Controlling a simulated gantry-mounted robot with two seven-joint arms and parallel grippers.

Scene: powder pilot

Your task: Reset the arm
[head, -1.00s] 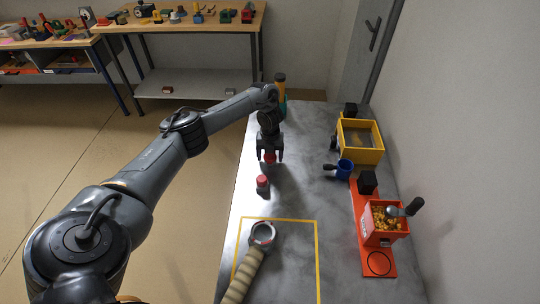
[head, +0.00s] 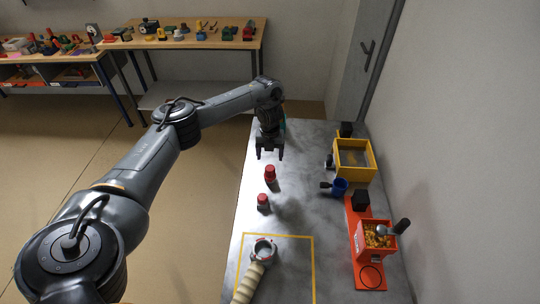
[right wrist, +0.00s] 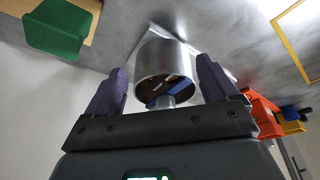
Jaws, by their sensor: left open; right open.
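My left gripper (head: 269,157) is open and empty above the grey table (head: 310,205) in the head view. A small bottle with a red cap (head: 271,175) stands upright just below and in front of it, apart from its fingers. A second red-capped bottle (head: 263,203) stands nearer, also clear of the gripper. My right gripper (right wrist: 161,80) shows only in the right wrist view, with its two dark fingers open. A shiny metal cylinder (right wrist: 158,58) shows between and beyond the fingers; I cannot tell whether they touch it.
A yellow outline (head: 285,237) on the table surrounds a ribbed hose with a ring end (head: 264,250). To the right stand a yellow box (head: 354,160), a blue cup (head: 340,187) and a red bin of orange bits (head: 376,240). A green block (right wrist: 58,28) shows in the right wrist view.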

